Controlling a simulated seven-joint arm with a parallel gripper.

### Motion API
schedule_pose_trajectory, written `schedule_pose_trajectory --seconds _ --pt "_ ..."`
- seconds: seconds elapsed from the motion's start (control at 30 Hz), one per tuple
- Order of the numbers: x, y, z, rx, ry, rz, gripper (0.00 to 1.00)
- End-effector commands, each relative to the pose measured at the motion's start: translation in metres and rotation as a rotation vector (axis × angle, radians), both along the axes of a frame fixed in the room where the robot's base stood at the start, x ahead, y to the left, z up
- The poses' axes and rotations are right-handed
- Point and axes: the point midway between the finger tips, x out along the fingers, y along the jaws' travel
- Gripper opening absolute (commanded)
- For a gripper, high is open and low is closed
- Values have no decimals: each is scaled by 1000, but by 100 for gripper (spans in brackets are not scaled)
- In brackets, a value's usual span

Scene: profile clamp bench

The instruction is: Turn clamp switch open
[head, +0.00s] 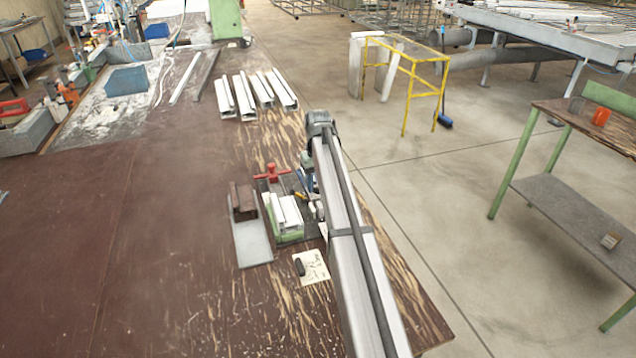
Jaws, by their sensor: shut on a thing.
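A clamp fixture with a green base (290,238) stands near the right edge of the bench, with short white profiles (287,212) in it. A red T-shaped handle (272,173) stands at its back. A cream plate (315,268) with dark markings lies in front, with a small black knob (300,267) at its left edge; I cannot tell which part is the clamp switch.
A grey metal plate with a brown block (243,203) stands left of the fixture. White profiles (255,92) lie farther back. The brown bench top (150,250) is clear at left. The bench's right edge drops to the floor beside my arm.

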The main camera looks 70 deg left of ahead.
Motion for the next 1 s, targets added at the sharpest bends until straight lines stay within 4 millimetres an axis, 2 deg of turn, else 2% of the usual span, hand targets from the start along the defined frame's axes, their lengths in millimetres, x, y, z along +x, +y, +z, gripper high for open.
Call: schedule_pose_trajectory --seconds 0.07,0.1,0.33,0.67,0.87,1.0 --pt "0 0 0 1 0 2 14" --pt "0 0 0 1 0 2 48" --pt "0 0 0 0 0 1 70" --pt "0 0 4 1 0 0 70" --pt "0 1 29 2 0 0 70" --pt "0 1 57 2 0 0 70"
